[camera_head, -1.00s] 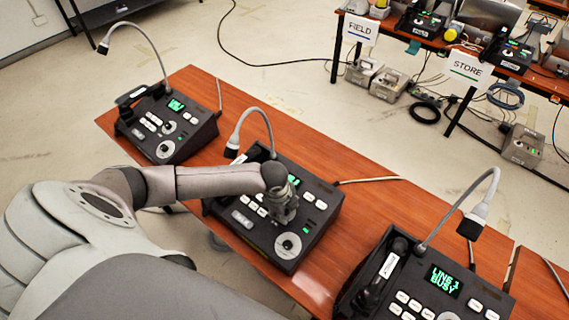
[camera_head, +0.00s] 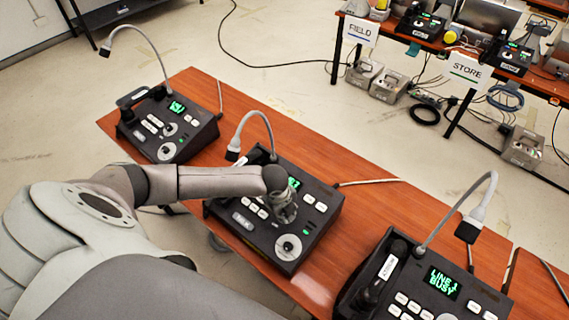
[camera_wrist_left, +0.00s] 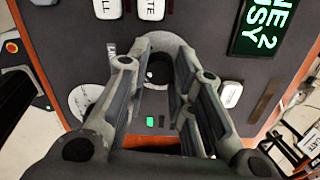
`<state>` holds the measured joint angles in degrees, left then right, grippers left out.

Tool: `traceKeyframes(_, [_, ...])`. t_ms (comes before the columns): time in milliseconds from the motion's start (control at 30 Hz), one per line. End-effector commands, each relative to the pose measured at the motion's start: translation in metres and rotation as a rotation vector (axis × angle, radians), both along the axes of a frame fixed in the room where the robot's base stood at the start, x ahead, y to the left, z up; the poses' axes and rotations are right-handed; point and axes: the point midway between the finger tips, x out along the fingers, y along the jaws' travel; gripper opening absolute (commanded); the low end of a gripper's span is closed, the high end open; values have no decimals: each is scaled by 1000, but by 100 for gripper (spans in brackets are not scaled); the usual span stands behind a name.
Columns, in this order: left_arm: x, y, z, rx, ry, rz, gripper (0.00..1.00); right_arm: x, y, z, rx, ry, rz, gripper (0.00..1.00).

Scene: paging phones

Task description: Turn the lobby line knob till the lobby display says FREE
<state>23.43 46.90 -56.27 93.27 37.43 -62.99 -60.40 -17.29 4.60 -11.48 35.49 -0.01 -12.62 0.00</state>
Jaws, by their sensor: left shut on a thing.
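My left gripper (camera_head: 285,210) is over the middle paging phone (camera_head: 318,232), on the upper of its two dials. In the left wrist view, its fingers (camera_wrist_left: 158,95) straddle a dark knob (camera_wrist_left: 155,72) on a grey round plate and are shut on it. The middle phone's green display (camera_wrist_left: 262,28) is cut off there; the letters read "NE 2" and "SY". In the head view my arm hides most of that display. A second dial (camera_head: 288,247) sits nearer the phone's front edge. My right gripper is not in view.
On the same orange table (camera_head: 330,268), another phone (camera_head: 185,140) stands at left and one (camera_head: 400,270) at right, its display (camera_head: 443,282) reading LINE 1 BUSY. Gooseneck microphones (camera_head: 260,118) rise from the phones. FIELD (camera_head: 360,31) and STORE (camera_head: 467,69) signs hang on the back table.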

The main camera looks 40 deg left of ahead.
Motion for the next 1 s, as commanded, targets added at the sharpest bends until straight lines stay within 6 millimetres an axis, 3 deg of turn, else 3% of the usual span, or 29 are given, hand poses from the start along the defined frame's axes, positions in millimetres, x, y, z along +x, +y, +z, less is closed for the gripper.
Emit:
traceKeyframes(500, [-2, -2, 0, 87, -6, -347, 0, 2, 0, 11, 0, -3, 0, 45])
traceKeyframes(1000, [-2, -2, -1, 109, -7, -433, 0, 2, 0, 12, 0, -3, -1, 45])
